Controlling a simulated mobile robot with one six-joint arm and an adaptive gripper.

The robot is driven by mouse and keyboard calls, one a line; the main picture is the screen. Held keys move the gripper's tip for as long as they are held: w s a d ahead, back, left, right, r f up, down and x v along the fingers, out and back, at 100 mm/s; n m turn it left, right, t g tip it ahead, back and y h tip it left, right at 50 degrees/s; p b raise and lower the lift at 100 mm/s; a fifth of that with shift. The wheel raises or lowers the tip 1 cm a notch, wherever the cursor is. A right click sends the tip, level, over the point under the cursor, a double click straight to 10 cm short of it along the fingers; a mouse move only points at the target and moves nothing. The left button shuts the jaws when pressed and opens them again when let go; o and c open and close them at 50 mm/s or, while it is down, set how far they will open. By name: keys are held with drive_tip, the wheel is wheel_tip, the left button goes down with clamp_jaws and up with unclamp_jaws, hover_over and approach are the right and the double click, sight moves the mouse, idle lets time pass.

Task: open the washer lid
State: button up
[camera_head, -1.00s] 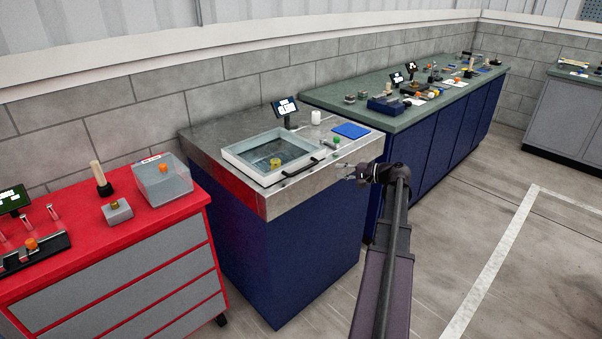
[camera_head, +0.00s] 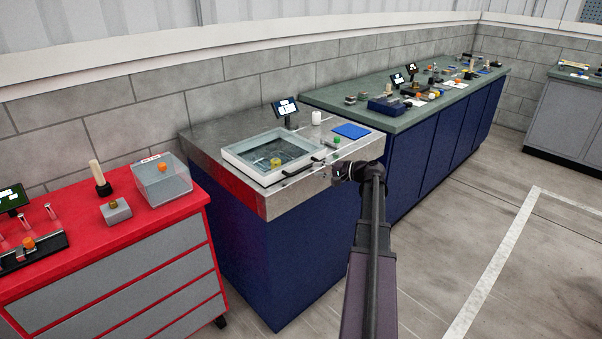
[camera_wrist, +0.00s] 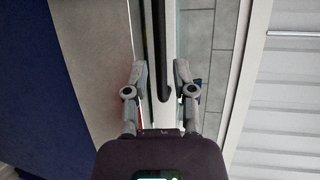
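The washer (camera_head: 270,200) is a blue cabinet with a metal top. Its clear lid in a pale frame (camera_head: 238,165) lies flat, apparently shut, with a yellow-brown item visible through it. A black bar handle (camera_head: 303,168) runs along the lid's right front edge. My gripper (camera_head: 336,172) is at the washer's right front edge, near the handle's right end. In the wrist view my gripper (camera_wrist: 160,68) is open, with the black handle (camera_wrist: 159,45) showing between its two fingers. I cannot tell whether either finger touches it.
A small screen (camera_head: 286,107), a white cylinder (camera_head: 316,117), a blue pad (camera_head: 351,130) and a green-topped item (camera_head: 336,141) stand on the washer top. A red drawer cabinet (camera_head: 110,235) is left; a long green-topped bench (camera_head: 420,110) is behind right. Floor at right is clear.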

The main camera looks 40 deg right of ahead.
sight(306, 168)
drive_tip(key=shift+b+x, duration=0.45)
drive_tip(key=shift+x, duration=2.4)
